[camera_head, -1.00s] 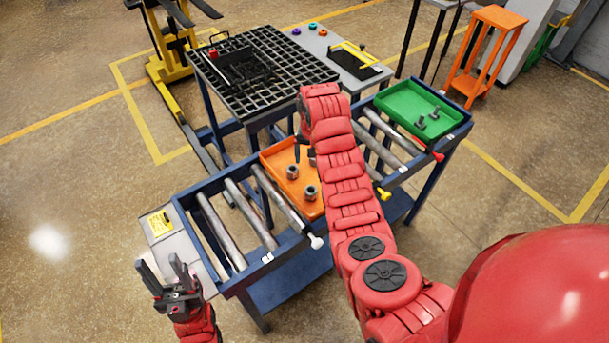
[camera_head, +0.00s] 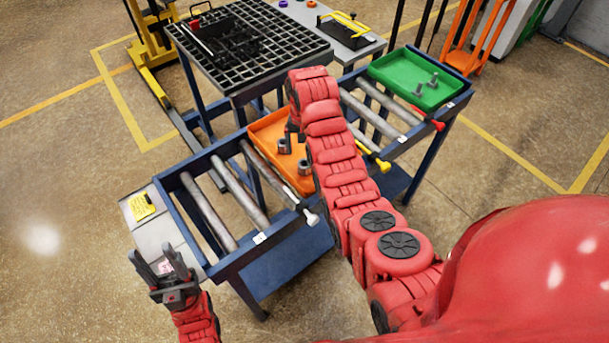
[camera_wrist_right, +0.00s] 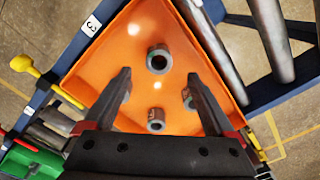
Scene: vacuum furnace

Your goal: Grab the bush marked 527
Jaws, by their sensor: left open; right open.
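The orange tray (camera_head: 290,183) sits on the roller conveyor and holds small grey metal bushes. In the right wrist view the tray (camera_wrist_right: 112,52) shows a bush at the far side (camera_wrist_right: 159,60), a nearer bush (camera_wrist_right: 156,118) and one beside the right finger (camera_wrist_right: 188,98), partly hidden. In the head view two bushes show, at the left (camera_head: 283,146) and at the right (camera_head: 304,167). I cannot read the number 527 on any. My right gripper (camera_wrist_right: 157,85) is open and empty above the tray. My left gripper (camera_head: 154,258) is open and empty, left of the conveyor.
A green tray (camera_head: 420,82) with grey bolts stands at the conveyor's right end. A black grid table (camera_head: 270,60) stands behind. Metal rollers (camera_head: 208,212) flank the orange tray.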

